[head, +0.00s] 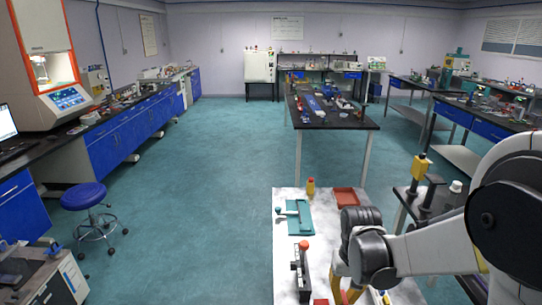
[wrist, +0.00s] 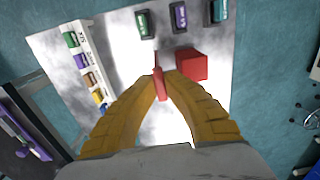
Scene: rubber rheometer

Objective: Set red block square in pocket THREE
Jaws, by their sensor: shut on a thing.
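In the wrist view, my gripper (wrist: 162,78) has its yellow fingers closed around a slim red handle (wrist: 162,88) with a thin rod at its far end. A red block (wrist: 192,65) rests on the white tabletop just right of the fingertips, apart from the held handle. Several dark pockets (wrist: 180,17) with green or purple faces lie in a row beyond it; their markings are too small to read, so I cannot tell which is THREE. In the head view, my gripper's yellow fingers (head: 347,290) are low over the white table (head: 285,262), partly cut off by the frame.
A white rack (wrist: 88,65) with several coloured pieces stands at the left in the wrist view.

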